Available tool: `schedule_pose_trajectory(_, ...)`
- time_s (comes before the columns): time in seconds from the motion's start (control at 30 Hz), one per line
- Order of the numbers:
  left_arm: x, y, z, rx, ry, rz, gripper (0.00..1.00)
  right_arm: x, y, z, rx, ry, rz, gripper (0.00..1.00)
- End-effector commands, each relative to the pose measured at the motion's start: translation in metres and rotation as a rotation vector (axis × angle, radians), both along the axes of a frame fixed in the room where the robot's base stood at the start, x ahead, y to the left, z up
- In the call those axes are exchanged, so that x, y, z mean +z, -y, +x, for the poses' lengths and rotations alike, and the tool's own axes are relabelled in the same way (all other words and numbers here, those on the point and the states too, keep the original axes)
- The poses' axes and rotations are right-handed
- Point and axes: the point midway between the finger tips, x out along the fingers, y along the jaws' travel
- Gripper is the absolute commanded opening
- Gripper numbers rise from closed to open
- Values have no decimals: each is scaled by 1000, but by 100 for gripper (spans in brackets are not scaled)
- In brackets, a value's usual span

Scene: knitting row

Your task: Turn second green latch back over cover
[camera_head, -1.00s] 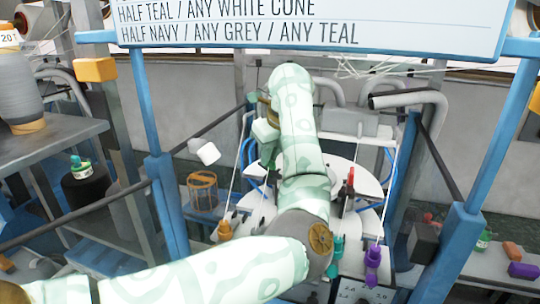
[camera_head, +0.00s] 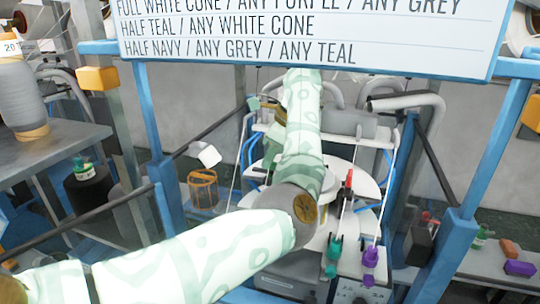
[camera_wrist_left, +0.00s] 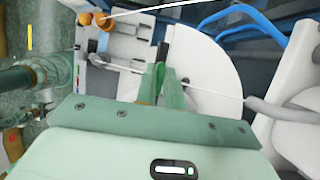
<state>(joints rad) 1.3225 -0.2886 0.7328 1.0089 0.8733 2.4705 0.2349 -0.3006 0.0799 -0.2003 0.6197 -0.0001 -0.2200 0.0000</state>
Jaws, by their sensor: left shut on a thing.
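My left gripper (camera_wrist_left: 164,84) is in the middle of the left wrist view, its green fingers close together. They are shut on a small piece, which I take to be a green latch; the fingers hide most of it and blend with its colour. In the head view the left gripper (camera_head: 271,143) shows only as a green patch beside my forearm, low over the round white machine plates. A white round plate (camera_wrist_left: 205,65), likely the cover, lies under and right of the fingertips. I cannot tell the latch's angle. My right gripper is not in view.
A dark upright post (camera_wrist_left: 162,53) stands just beyond the fingertips. A thin white yarn (camera_wrist_left: 215,95) runs close to the fingers. A red clip (camera_head: 348,182), a teal piece (camera_head: 333,250) and a purple piece (camera_head: 370,258) stand to the right. Blue posts frame the machine.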

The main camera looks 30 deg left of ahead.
Motion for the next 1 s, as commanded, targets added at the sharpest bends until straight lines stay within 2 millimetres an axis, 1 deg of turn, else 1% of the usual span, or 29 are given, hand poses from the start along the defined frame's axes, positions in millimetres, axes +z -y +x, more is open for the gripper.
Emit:
schedule_pose_trajectory(0.47, 1, 0, 0, 13, 3, -1, 0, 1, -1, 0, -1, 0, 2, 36)
schedule_pose_trajectory(0.5, 1, 0, 0, 13, 3, -1, 21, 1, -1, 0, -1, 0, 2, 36)
schedule_pose_trajectory(0.53, 1, 0, 0, 13, 3, -1, 29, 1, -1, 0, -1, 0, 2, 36)
schedule_pose_trajectory(0.57, 1, 0, 0, 12, 2, -2, 32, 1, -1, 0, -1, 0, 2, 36)
schedule_pose_trajectory(1.0, 0, 0, 0, 5, 1, -1, 32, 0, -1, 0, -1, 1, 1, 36)
